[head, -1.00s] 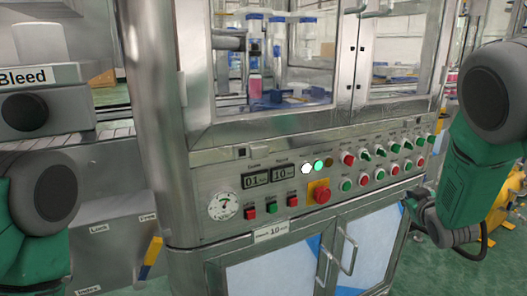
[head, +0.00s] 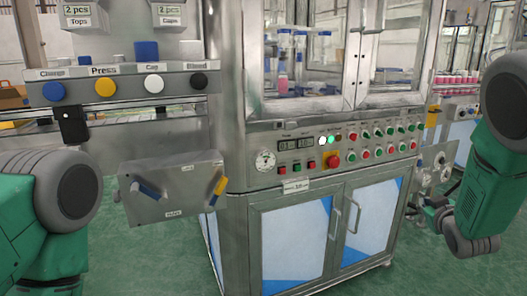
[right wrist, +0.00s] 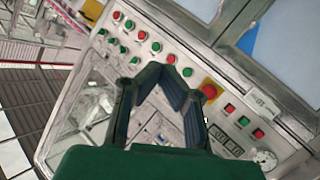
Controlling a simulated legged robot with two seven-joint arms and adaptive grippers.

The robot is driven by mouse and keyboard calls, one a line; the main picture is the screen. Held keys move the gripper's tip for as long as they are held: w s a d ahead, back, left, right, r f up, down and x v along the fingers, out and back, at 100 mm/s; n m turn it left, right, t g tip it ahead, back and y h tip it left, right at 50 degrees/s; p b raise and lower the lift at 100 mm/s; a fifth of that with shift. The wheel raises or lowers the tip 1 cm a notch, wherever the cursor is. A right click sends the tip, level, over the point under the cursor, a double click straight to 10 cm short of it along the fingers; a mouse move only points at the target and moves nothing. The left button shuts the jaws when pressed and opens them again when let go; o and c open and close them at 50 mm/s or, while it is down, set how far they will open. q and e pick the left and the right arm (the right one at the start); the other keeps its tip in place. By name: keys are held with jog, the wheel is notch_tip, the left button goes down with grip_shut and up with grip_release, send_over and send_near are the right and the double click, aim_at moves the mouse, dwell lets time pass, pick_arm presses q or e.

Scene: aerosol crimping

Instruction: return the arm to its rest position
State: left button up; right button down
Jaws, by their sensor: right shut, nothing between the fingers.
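My right arm (head: 490,170) comes in at the right edge of the head view, bent downward. Its gripper (head: 430,212) is small and partly hidden there, in front of the machine's right side. In the right wrist view the gripper (right wrist: 172,62) is shut and empty, with the control panel (right wrist: 150,45) behind its fingers. I cannot see it touching anything. My left arm (head: 50,210) shows at the left edge of the head view, but its gripper is out of view.
The steel machine cabinet (head: 255,225) stands in the middle, with a red emergency button (head: 331,160) on its panel. At left are a panel with blue, yellow, white and black knobs and a grey box (head: 175,188) with levers. Green floor (head: 120,250) is open in front.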

jog(key=s+a+f+m+g+y+p, duration=0.15)
jog(key=s+a+f+g, duration=0.25)
jog(key=s+f, duration=0.55)
jog(key=s+a+f+g+p, duration=0.35)
jog(key=s+f, duration=0.35)
jog(key=s, duration=0.5)
pick_arm(q)
notch_tip(320, 180, up, 8)
jog(key=p, duration=0.3)
jog(key=shift+s+r, duration=0.2)
pick_arm(e)
jog(key=s+a+f+g+y, duration=0.1)
jog(key=s+a+g, duration=0.2)
jog(key=s, duration=1)
jog(key=s+a+f+g, duration=0.1)
jog(key=s+a+g, duration=0.2)
jog(key=s, duration=0.9)
jog(key=shift+s+a+f+g+y, duration=0.35)
jog(key=shift+s+a+f, duration=0.05)
jog(key=shift+a, duration=0.85)
pick_arm(q)
jog(key=shift+a, duration=0.2)
pick_arm(e)
jog(key=shift+m, duration=0.25)
jog(key=shift+w, duration=0.15)
